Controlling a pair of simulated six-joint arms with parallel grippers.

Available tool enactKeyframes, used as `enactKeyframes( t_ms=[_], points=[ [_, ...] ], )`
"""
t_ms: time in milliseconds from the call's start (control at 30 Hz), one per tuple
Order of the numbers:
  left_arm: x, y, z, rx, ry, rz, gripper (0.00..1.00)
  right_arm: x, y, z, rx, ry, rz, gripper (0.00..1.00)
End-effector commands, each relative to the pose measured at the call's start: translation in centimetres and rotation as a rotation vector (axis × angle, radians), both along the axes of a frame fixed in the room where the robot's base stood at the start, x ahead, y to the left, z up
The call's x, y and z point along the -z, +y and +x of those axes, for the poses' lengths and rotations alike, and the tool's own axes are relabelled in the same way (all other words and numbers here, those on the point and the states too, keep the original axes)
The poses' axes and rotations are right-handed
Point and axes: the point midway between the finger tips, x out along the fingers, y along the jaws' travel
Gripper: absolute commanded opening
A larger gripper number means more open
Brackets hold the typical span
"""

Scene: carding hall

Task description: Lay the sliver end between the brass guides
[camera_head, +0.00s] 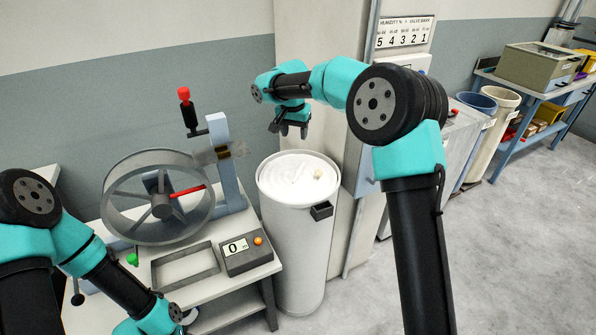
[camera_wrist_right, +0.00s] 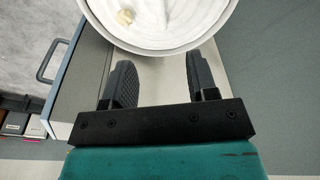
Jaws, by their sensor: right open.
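The sliver (camera_head: 296,180) lies coiled and white in a tall pale can (camera_head: 293,245) right of the bench. A small cream tuft, which looks like the sliver end (camera_head: 318,174), rests on top at the right; it also shows in the right wrist view (camera_wrist_right: 125,17). The brass guides (camera_head: 230,151) appear as a small brownish piece on the upright post behind the wheel. My right gripper (camera_head: 293,132) is open and empty above the can's back side. In the right wrist view its two fingers (camera_wrist_right: 160,82) stand apart with nothing between them. My left arm reaches low at the left; its fingers are not visible.
A large spoked wheel (camera_head: 160,198) with a red handle stands on the bench. A counter box (camera_head: 245,256) reading 0 and a grey rectangular frame (camera_head: 185,267) sit at its front. A grey cabinet (camera_wrist_right: 75,85) stands close by the can.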

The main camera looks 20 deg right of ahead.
Motion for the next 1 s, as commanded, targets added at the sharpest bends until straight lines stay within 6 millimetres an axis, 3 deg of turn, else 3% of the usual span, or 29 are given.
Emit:
enactKeyframes(
  t_ms=[267,433,1000],
  points=[
    [0.0,0.0,0.0,0.0,0.0,0.0,0.43,0.2,0.0,0.0,0.0,0.003,-0.001,0.53],
    [0.0,0.0,0.0,0.0,0.0,0.0,0.43,1.5,-0.1,0.2,0.0,0.004,-0.001,0.53],
    [0.0,0.0,0.0,0.0,0.0,0.0,0.43,10.8,-0.9,1.3,0.0,0.006,-0.001,0.53]
  ],
)
